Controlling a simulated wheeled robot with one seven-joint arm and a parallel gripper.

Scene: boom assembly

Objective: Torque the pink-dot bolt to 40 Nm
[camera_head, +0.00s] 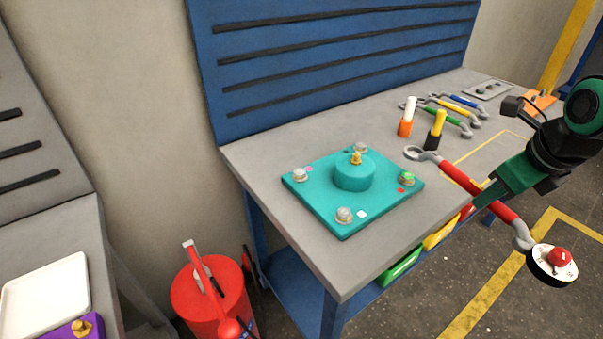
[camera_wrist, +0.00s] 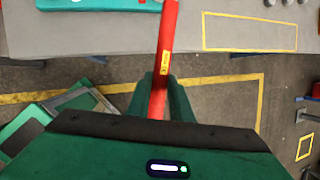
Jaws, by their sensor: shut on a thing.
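The teal plate (camera_head: 333,218) lies on the grey workbench with bolts at its corners. The left corner bolt (camera_head: 300,175) has a small pink dot (camera_head: 309,168) beside it. A red torque wrench (camera_head: 456,176) is held out over the bench's right edge. Its ring end points toward the plate, apart from the bolts. Its other end has a round white dial with a red knob (camera_head: 560,255). My gripper (camera_head: 485,198) is shut on the red handle; in the wrist view the handle (camera_wrist: 165,50) runs between the fingers (camera_wrist: 161,98).
Orange (camera_head: 406,128) and black-and-yellow (camera_head: 435,133) tools stand behind the wrench's ring end. Several coloured spanners (camera_head: 448,118) lie farther back. A red bin (camera_head: 208,300) stands at the bench's left. Bare bench surrounds the plate.

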